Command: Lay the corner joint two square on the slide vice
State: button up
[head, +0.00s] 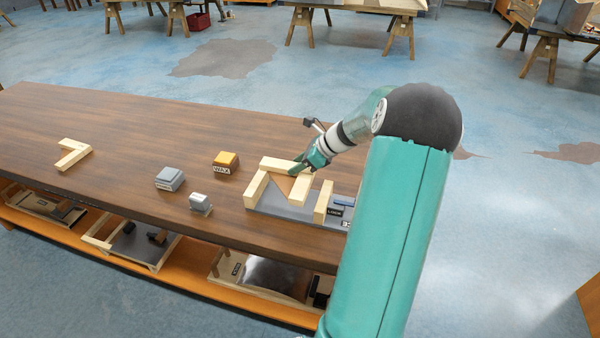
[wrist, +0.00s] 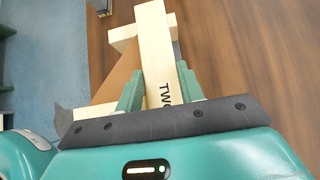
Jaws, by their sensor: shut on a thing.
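The corner joint two (head: 301,188) is a pale wooden L of two bars. My gripper (head: 298,170) is shut on one of its bars. In the wrist view the fingers (wrist: 160,92) clasp the bar lettered "TWO" (wrist: 154,45), partly hiding the lettering. The slide vice (head: 282,208) has a grey base with pale wooden rails at left and right, near the table's front edge. The joint is over the vice around a brown triangular piece (head: 285,184). I cannot tell whether it rests flat or touches the rails.
Another pale wooden L (head: 72,154) lies at the table's left. A yellow-topped WAX block (head: 226,161), a grey block (head: 170,178) and a small grey-white block (head: 201,203) stand left of the vice. Trays fill the orange shelf below. The table's back left is clear.

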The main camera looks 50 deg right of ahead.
jog(key=shift+s+d+f, duration=0.1)
jog(key=shift+d+f, duration=0.05)
jog(key=shift+f, duration=0.75)
jog(key=shift+s+d+f, duration=0.1)
jog(key=shift+f, duration=0.75)
jog(key=shift+w+f, duration=0.1)
jog(key=shift+f, duration=0.5)
jog(key=o, duration=1.2)
jog(key=shift+o, duration=0.2)
